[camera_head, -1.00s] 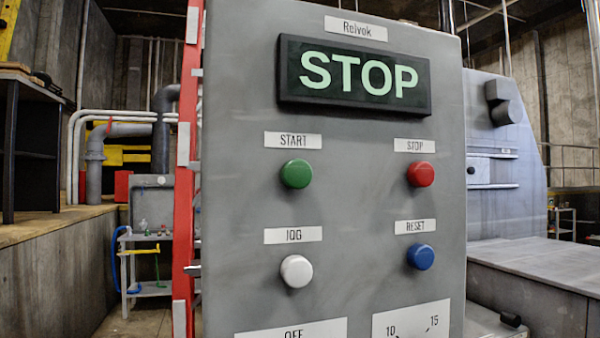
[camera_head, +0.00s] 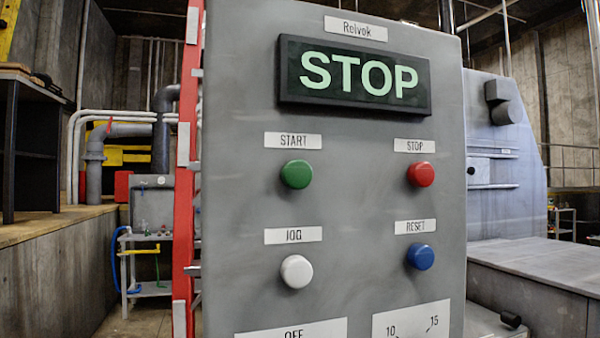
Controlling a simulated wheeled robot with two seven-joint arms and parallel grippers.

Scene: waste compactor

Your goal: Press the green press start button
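The green start button (camera_head: 296,174) is a round knob on the grey control panel (camera_head: 350,205), under a white label reading START (camera_head: 293,141). It stands out from the panel face, in the upper left of the button group. A display (camera_head: 354,76) above it is lit and reads STOP in pale green letters. Neither of my grippers shows in the head view, so nothing is seen touching the button.
A red STOP button (camera_head: 421,174) sits right of the green one. A white JOG button (camera_head: 296,271) is below it, and a blue RESET button (camera_head: 420,257) is at lower right. A red post (camera_head: 185,180) stands along the panel's left edge. A grey machine (camera_head: 510,160) is behind at right.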

